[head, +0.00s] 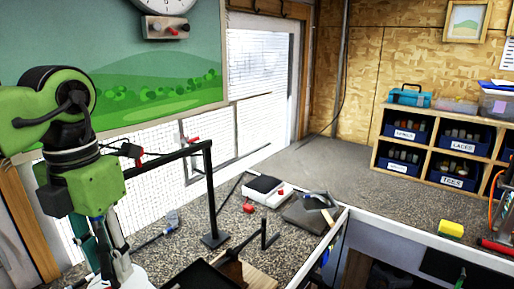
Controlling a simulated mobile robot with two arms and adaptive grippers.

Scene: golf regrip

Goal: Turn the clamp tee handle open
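My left arm comes in from the left, and its gripper (106,262) points down at the bench's left front. Its fingertips are not clear, so I cannot tell whether it is open or shut. A black stand (211,195) rises from the bench to the right of it, with a bar reaching left. A dark clamp-like piece with a red part (131,151) is at the bar's left end, above and right of the gripper and apart from it. I cannot clearly make out the tee handle or how far it is turned. My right gripper is not in view.
The speckled bench (185,228) holds a white scale-like box (268,190), a red round item (249,208), a grey pad (306,214) with a club head and a wooden block (258,277). A cubby shelf (438,148) with blue bins stands at back right. The back counter is mostly clear.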

